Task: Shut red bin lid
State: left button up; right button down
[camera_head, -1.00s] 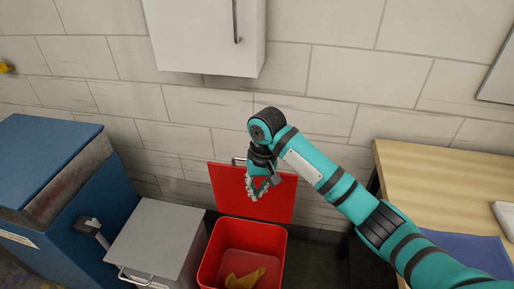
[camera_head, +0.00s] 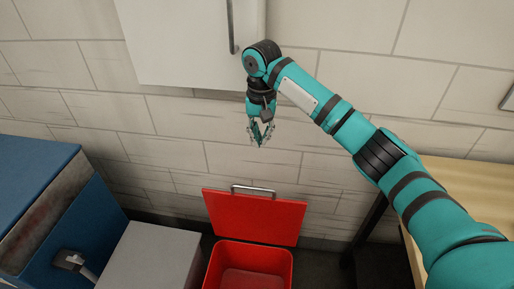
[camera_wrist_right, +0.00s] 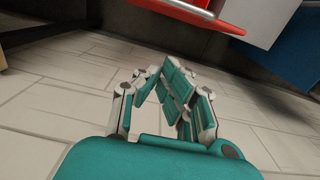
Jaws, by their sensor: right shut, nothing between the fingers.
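The red bin (camera_head: 250,262) stands on the floor against the wall. Its red lid (camera_head: 255,218) is open, raised upright at the back of the bin, with a metal handle (camera_head: 253,189) on its top edge. My right gripper (camera_head: 260,143) is shut and empty, pointing down in the air above the lid, apart from it. The right wrist view shows the closed fingers (camera_wrist_right: 165,82), with a red edge, probably the lid (camera_wrist_right: 190,12), at the top. My left gripper is in neither view.
A grey cabinet (camera_head: 150,258) and a blue machine (camera_head: 30,190) stand left of the bin. A white wall cabinet (camera_head: 180,40) hangs behind and above. A wooden table (camera_head: 455,178) is at the right. The tiled wall is close behind the lid.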

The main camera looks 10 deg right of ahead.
jog(key=s+a+f+p, duration=0.1)
jog(key=s+f+p, duration=0.2)
jog(key=f, duration=0.7)
jog(key=shift+s+a+p, duration=0.25)
jog(key=shift+s+p, duration=0.1)
jog(key=shift+s, duration=0.25)
